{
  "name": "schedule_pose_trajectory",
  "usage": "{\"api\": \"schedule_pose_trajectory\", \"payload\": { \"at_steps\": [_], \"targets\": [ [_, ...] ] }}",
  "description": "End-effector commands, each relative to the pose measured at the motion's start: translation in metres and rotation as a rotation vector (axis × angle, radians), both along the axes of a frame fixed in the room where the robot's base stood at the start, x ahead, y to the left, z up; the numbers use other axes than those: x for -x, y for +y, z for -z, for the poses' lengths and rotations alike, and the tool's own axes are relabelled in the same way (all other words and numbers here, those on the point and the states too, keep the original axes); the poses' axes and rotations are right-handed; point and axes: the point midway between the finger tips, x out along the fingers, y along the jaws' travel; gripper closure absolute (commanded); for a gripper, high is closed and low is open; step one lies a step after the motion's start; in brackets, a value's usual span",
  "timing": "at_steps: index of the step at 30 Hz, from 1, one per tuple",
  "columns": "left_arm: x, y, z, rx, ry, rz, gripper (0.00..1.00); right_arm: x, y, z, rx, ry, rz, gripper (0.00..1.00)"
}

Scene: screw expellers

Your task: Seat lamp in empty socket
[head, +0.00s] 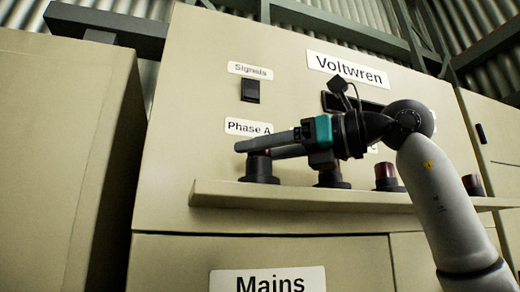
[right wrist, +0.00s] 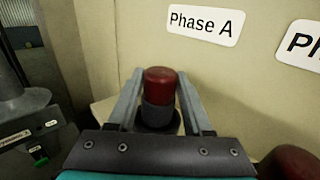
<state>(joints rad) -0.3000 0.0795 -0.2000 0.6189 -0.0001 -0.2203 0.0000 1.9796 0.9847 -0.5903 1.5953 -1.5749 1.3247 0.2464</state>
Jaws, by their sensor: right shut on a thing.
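My right gripper (head: 250,146) reaches in from the right along the ledge, below the "Phase A" label. In the right wrist view its two fingers are closed on either side of a lamp (right wrist: 160,82) with a red dome and dark grey collar. The lamp stands upright over a dark round base, the leftmost socket (head: 259,172) on the ledge. In the head view the fingers hide the lamp's top. I cannot tell whether the lamp is fully seated or just above the base. My left gripper is not in view.
The ledge (head: 215,196) juts from the beige "Voltwren" cabinet (head: 190,120). Other dark bases to the right include one with a dark red lamp (head: 386,172) and another near the right end (head: 473,182). A black switch (head: 250,91) sits under "Signals". A cabinet (head: 60,150) stands left.

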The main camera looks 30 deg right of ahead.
Motion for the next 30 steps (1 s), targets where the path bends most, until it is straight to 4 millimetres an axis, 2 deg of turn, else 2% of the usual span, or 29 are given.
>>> {"api": "schedule_pose_trajectory", "payload": {
  "at_steps": [21, 22, 25, 30],
  "targets": [
    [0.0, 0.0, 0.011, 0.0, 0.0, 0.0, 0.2, 0.0, 0.0, 0.013, -0.001, 0.0, 0.0, 1.0],
    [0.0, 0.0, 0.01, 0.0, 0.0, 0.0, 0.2, 0.0, 0.0, 0.013, -0.001, 0.0, 0.0, 0.46],
    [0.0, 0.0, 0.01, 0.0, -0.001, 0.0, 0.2, 0.0, 0.0, 0.012, -0.001, 0.0, 0.0, 0.37],
    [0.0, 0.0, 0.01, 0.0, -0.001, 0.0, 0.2, 0.0, 0.0, 0.012, 0.0, 0.0, 0.0, 0.37]
  ]
}}
